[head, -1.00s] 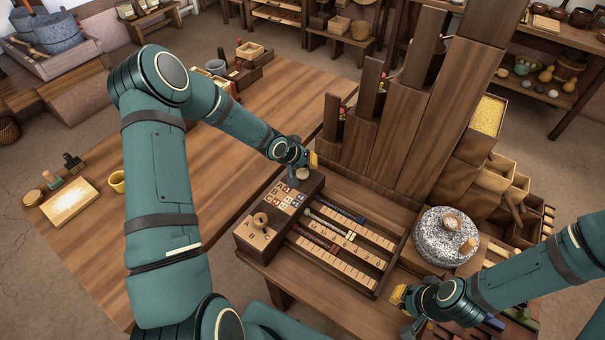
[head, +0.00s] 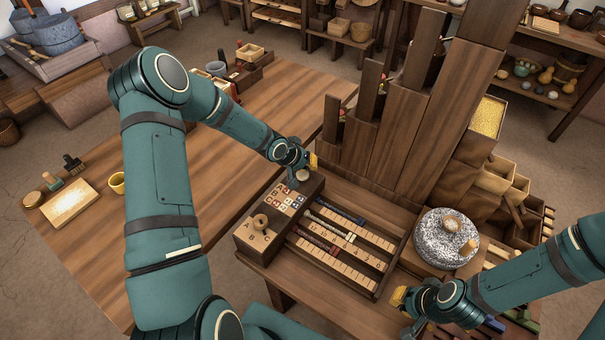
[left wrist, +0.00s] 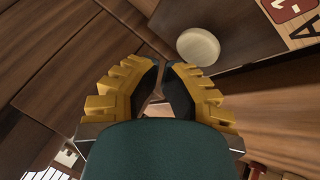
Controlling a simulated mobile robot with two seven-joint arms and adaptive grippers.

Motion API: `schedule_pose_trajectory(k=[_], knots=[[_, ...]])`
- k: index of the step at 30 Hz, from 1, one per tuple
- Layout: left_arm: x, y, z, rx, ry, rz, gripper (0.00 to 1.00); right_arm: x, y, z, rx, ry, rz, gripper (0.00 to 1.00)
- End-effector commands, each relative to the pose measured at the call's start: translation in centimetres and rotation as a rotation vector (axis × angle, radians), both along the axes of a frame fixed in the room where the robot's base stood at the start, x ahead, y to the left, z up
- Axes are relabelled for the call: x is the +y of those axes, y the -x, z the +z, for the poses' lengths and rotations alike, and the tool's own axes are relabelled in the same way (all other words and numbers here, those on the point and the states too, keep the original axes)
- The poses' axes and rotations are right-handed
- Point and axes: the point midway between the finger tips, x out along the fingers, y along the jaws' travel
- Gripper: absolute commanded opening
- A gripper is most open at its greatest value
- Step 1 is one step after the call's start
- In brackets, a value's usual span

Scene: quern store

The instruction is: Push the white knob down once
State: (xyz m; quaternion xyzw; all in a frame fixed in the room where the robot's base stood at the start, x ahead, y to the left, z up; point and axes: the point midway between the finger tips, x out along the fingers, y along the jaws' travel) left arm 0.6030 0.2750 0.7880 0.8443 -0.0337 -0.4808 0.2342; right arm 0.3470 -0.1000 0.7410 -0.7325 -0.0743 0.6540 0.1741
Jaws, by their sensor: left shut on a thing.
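The white knob (head: 303,175) is a small round disc at the far end of the wooden box (head: 250,240) with the lettered top. It also shows in the left wrist view (left wrist: 198,46), ahead and to the right of the fingertips. My left gripper (head: 311,161) is just beyond the knob in the head view. In the left wrist view its yellow-backed fingers (left wrist: 161,68) are nearly together; what they hold is unclear. The knob is not between them, and I cannot tell whether they touch it. My right gripper (head: 402,298) is low at right, its fingers mostly hidden.
A slotted board (head: 340,240) with numbered strips lies beside the box. Tall wooden columns (head: 400,140) rise behind it. A speckled round stone (head: 430,245) sits at right.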

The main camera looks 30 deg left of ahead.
Motion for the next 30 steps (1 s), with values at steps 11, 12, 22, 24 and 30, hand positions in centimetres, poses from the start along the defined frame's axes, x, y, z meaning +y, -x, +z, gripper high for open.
schedule_pose_trajectory(k=[11,12,22,24,30], knots=[[0.0,0.0,-0.7,0.000,0.000,0.000,0.00,0.0,0.0,-0.5,0.000,0.000,0.000,0.00],[0.0,0.0,-0.8,0.000,0.000,0.000,0.00,0.0,0.0,-0.6,0.000,0.000,0.000,0.00],[0.0,0.0,-0.9,0.000,0.000,0.000,0.00,0.0,0.0,-0.6,0.000,0.000,0.000,0.00],[0.0,0.0,-0.9,0.000,0.000,0.000,0.00,0.0,0.0,-0.6,0.000,0.000,0.000,0.00],[0.0,0.0,-1.0,0.000,0.000,0.000,0.00,0.0,0.0,-0.8,0.000,0.000,0.000,0.00]])
